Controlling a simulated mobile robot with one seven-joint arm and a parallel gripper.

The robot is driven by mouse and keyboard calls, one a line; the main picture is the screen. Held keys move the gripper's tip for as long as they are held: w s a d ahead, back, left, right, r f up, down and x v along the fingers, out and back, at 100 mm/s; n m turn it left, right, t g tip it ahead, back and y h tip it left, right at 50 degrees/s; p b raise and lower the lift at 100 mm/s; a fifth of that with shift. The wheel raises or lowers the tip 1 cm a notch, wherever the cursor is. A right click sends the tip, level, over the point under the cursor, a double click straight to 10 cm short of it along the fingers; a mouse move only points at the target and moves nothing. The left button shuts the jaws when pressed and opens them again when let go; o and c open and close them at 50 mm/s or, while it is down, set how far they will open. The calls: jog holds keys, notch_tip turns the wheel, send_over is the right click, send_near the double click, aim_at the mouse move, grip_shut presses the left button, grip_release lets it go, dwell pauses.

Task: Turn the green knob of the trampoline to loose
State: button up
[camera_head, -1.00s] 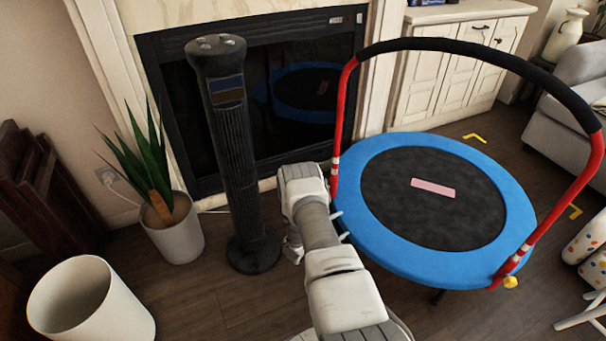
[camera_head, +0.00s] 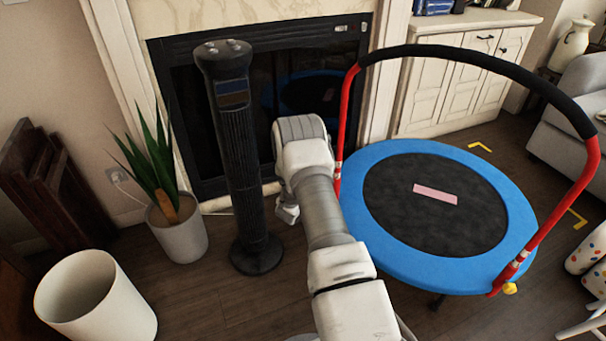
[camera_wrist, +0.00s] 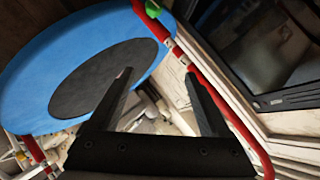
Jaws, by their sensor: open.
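The trampoline (camera_head: 386,249) has a blue rim, a black mat and a red arched handle (camera_head: 345,110) with a black padded top. It stands to the right of my arm in the head view. The green knob (camera_wrist: 153,9) shows in the wrist view at the top edge, where the red handle tube (camera_wrist: 205,88) meets the blue rim (camera_wrist: 95,20). In the head view my arm hides that spot. My gripper (camera_wrist: 158,73) is open and empty, its two black fingers apart and away from the knob. The knob's loose or tight setting cannot be read.
A yellow knob (camera_head: 510,288) is on the handle's right foot. A black tower heater (camera_head: 240,160) stands close left of my arm, before the fireplace (camera_head: 185,110). A potted plant (camera_head: 180,240) and white bin (camera_head: 95,305) are further left.

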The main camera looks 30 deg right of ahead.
jog(key=w+a+r+n+t+y, duration=0.1)
jog(key=w+a+r, duration=0.3)
jog(key=r, duration=0.4)
jog(key=shift+a+n+y, duration=0.15)
jog(key=shift+n+y, duration=0.45)
